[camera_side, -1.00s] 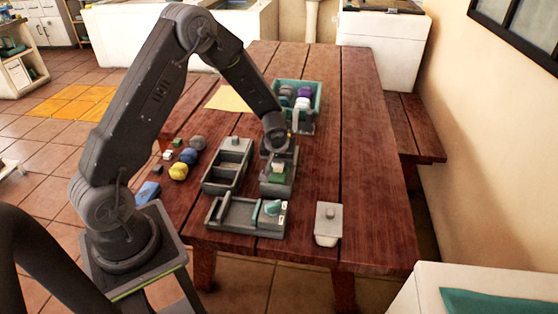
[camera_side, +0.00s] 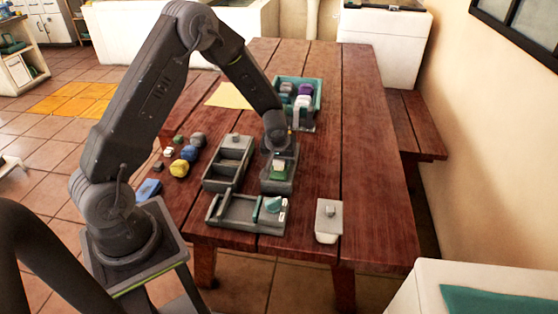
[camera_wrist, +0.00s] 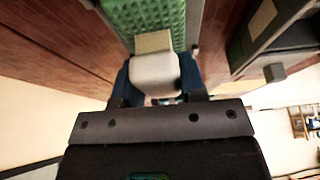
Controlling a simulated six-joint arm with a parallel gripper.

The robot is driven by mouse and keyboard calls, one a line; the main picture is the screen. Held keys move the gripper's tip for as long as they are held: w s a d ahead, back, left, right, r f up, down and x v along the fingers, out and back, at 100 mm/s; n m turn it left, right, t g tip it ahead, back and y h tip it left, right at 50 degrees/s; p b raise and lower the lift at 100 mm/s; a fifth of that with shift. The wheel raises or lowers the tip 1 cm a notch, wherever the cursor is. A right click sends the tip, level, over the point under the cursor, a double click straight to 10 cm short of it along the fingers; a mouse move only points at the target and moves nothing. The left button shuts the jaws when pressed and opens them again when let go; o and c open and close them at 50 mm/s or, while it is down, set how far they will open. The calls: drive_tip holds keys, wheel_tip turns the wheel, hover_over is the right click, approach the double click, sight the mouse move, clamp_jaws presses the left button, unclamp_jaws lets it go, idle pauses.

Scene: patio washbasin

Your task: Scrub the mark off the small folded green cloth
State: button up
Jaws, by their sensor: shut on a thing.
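My gripper (camera_wrist: 156,76) is shut on a white block with a beige pad (camera_wrist: 153,68), held between its two dark blue fingers. The pad end is against or just over the green cloth (camera_wrist: 146,16), which has a bumpy weave. In the side view, my gripper (camera_side: 279,153) points down over a grey tray (camera_side: 268,185). The small green cloth (camera_side: 279,176) lies in this tray, with the white block (camera_side: 280,167) at its top. I cannot see a mark on the cloth; the block and gripper hide part of it. Contact is not certain.
A two-part grey tray (camera_side: 208,183) stands to the left, and a long grey tray (camera_side: 235,222) in front holds a teal item. A teal bin (camera_side: 318,96) is behind. The table's right side is clear.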

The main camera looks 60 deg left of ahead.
drive_tip(key=shift+w+a, duration=0.1)
drive_tip(key=shift+a, duration=0.05)
drive_tip(key=shift+s+d, duration=1.05)
drive_tip(key=shift+w+a+f, duration=0.1)
drive_tip(key=shift+w+a, duration=0.95)
drive_tip(key=shift+a, duration=0.05)
drive_tip(key=shift+r, duration=2.55)
